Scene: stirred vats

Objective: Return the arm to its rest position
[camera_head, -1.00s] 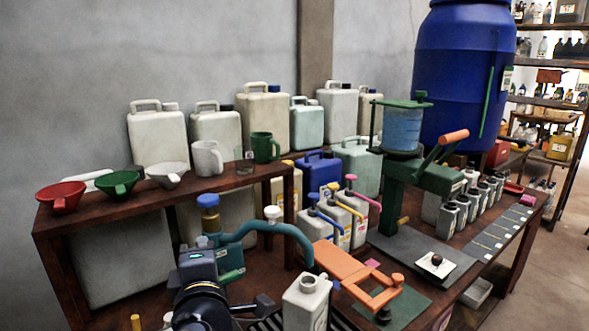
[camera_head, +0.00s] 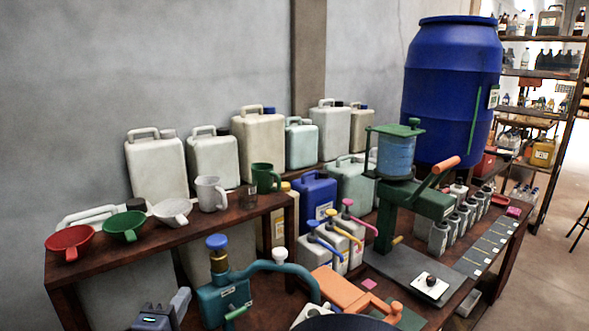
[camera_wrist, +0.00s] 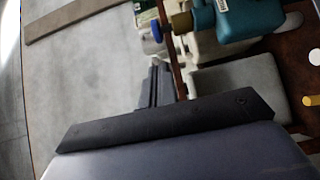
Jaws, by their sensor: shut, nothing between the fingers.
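My gripper (camera_wrist: 157,68) shows in the wrist view as two dark fingers close together, shut and empty, in front of a plain grey surface. In the head view, part of my arm shows at the bottom edge, left of the teal pump body (camera_head: 225,297). The picture edge cuts it off, and I cannot clearly make out the fingertips there. The wrist view also has a teal body (camera_wrist: 248,18) at the top right, apart from the fingers.
A wooden shelf (camera_head: 150,236) holds red, green and white funnels and mugs. Pale canisters (camera_head: 157,168) line the wall. A green press (camera_head: 388,215) and an orange clamp (camera_head: 350,292) stand right of my arm. A blue barrel (camera_head: 452,95) is behind.

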